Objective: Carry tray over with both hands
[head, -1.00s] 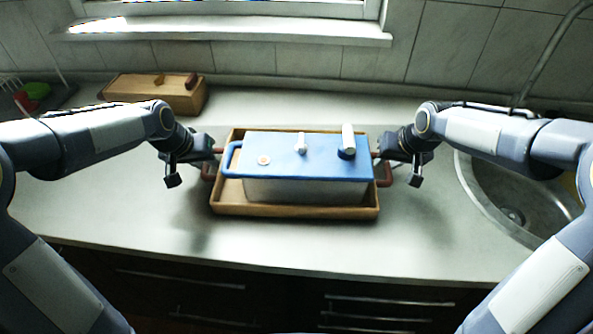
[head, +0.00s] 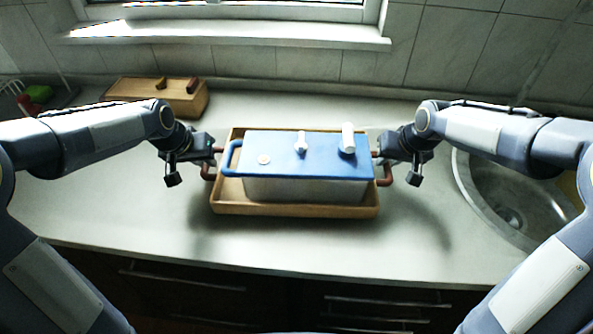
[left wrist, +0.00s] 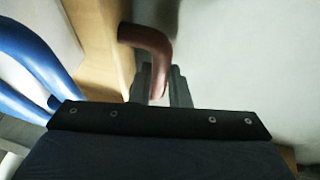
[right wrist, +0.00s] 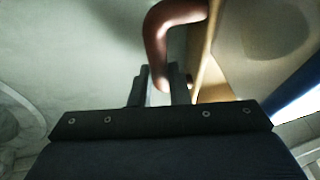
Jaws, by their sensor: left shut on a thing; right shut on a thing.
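The tray (head: 230,207) is a shallow wooden tray with a reddish-brown handle at each end. It looks level in the head view, in the middle over the counter. My left gripper (head: 215,156) is shut on its left handle (left wrist: 146,42). My right gripper (head: 377,157) is shut on its right handle (right wrist: 157,40). On the tray stands a pale rectangular pot (head: 300,190) with a blue lid (head: 285,150) and blue handle. A white cylinder, a small white piece and a pale disc are on the lid. Whether the tray touches the counter is hard to tell.
A wooden box (head: 185,102) stands at the back left of the counter (head: 130,215), near a dark rack with a green item (head: 38,93). A round metal sink (head: 505,195) is at right. The counter's front edge is near my side. Counter left of the tray is clear.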

